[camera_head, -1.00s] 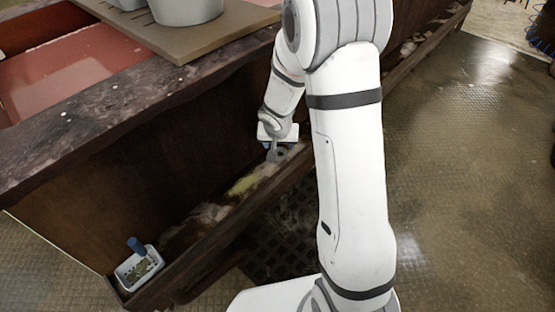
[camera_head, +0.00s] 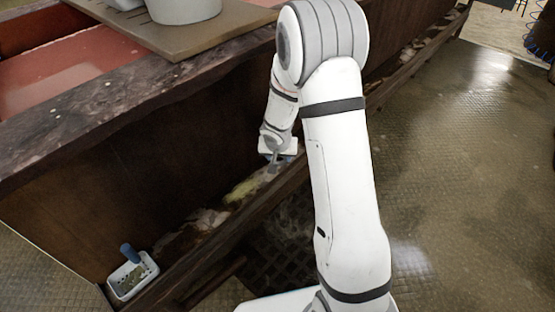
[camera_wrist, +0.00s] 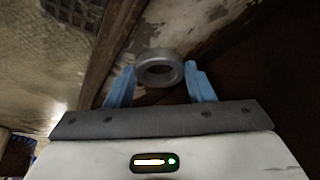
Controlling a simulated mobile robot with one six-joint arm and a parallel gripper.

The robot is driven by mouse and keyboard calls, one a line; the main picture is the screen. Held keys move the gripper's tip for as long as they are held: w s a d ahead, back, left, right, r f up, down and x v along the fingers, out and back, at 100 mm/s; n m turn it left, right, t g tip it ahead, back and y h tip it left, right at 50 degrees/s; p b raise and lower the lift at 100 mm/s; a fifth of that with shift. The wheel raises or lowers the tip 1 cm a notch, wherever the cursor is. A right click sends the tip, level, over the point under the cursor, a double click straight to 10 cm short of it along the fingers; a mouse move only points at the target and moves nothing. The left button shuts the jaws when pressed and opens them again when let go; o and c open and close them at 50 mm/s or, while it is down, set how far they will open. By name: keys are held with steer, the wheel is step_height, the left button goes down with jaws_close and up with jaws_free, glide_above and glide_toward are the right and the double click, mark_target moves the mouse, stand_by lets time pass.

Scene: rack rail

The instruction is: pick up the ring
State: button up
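The ring (camera_wrist: 148,77) is a thick grey ring with an open centre. In the wrist view it sits between the blue fingertips of my gripper (camera_wrist: 160,67), with one finger on each side. The fingers stand apart, close to the ring's sides; I cannot make out firm contact. The ring appears to be at the ledge along the foot of the dark wooden counter. In the head view my gripper (camera_head: 277,155) is low over that ledge, and the ring is mostly hidden below it.
The ledge (camera_head: 205,218) carries pale and yellowish debris. A small white basket (camera_head: 125,290) with a blue object (camera_head: 130,252) stands at its near end. The counter wall (camera_head: 110,195) rises close beside my gripper. Dark floor grating (camera_head: 285,250) lies on the other side.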

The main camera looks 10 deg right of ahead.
steer(key=c, duration=0.4)
steer(key=shift+o, duration=0.2)
steer(key=shift+r, duration=0.1)
